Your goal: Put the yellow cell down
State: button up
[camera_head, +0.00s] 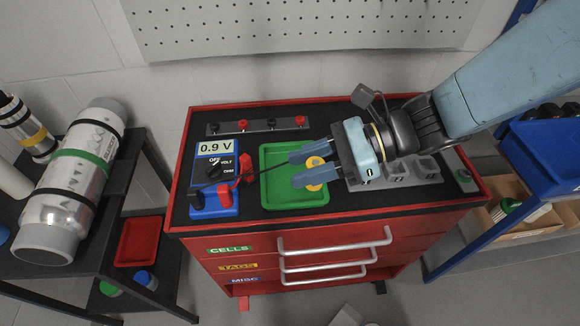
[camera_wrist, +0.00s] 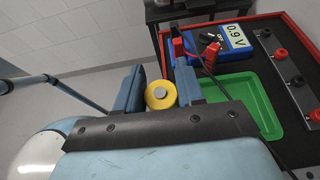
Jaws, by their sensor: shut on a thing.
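The yellow cell (camera_wrist: 161,95) is held between the two blue fingers of my gripper (camera_wrist: 158,92) in the wrist view. Its round end with a grey metal centre faces the camera. In the head view the cell (camera_head: 316,187) shows partly behind the fingers, at the right side of the green tray (camera_head: 280,200). My gripper (camera_head: 312,166) is shut on the cell there. I cannot tell how high the cell is above the tray or cabinet top. The tray also shows in the wrist view (camera_wrist: 262,100), to the right of the cell, with no other item visible in it.
A blue meter (camera_head: 216,160) reading 0.9 V with red and black leads stands left of the tray. A terminal strip (camera_head: 257,127) lies behind it. A grey holder (camera_head: 415,172) with slots is to the right. The red cabinet (camera_head: 300,225) has three drawers.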

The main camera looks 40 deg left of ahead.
jog(key=w+a+f, duration=0.1)
jog(key=a+f, duration=0.1)
jog(key=a, duration=0.1)
jog(key=w+a+f, duration=0.1)
jog(key=a+f, duration=0.1)
jog(key=w+a+f, duration=0.2)
jog(key=a+f, duration=0.1)
jog(key=shift+a+f, duration=0.1)
jog(key=shift+a, duration=0.2)
jog(key=shift+w+a+f, duration=0.25)
jog(key=shift+a+f, duration=0.2)
jog(key=shift+f, duration=1.65)
jog(key=o, duration=1.1)
jog(key=shift+f, duration=0.1)
jog(key=v, duration=1.2)
